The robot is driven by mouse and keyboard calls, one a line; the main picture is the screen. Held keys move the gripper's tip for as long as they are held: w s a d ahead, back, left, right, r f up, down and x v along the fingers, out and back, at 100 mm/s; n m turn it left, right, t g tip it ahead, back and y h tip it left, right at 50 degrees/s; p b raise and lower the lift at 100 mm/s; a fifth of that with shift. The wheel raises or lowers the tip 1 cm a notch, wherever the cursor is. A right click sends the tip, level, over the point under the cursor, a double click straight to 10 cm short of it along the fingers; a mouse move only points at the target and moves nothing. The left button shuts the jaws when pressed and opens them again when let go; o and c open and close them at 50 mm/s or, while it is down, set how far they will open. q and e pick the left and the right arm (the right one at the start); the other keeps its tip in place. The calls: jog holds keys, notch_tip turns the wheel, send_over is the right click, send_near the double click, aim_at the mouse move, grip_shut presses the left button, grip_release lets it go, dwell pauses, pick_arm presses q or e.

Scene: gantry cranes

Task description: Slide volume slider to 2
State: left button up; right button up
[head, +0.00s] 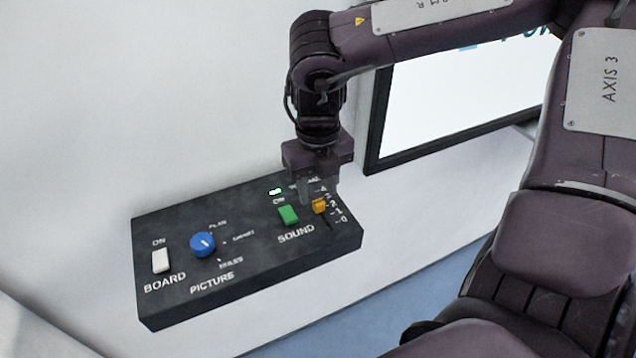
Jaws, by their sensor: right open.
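The volume slider's orange knob (320,206) is in the SOUND section of a dark control panel (180,307), at its right end. The knob stands about level with the 2 on the white scale beside it, though the exact mark is hard to read. Part of the slot shows below the knob, towards 0. My right gripper (318,197) points down at the knob from above, open. Its fingers are at the knob and partly cover the upper scale; I cannot tell whether they touch it. My left gripper is not in view.
Left of the slider are a green SOUND switch (289,215) with a lit green light (275,191), a blue PICTURE dial (203,244) and a white BOARD switch (160,260). A framed screen (460,95) is on the wall behind my right arm.

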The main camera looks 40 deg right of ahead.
aim_at(318, 200)
notch_tip(318, 200, up, 4)
jog(key=shift+r, duration=0.7)
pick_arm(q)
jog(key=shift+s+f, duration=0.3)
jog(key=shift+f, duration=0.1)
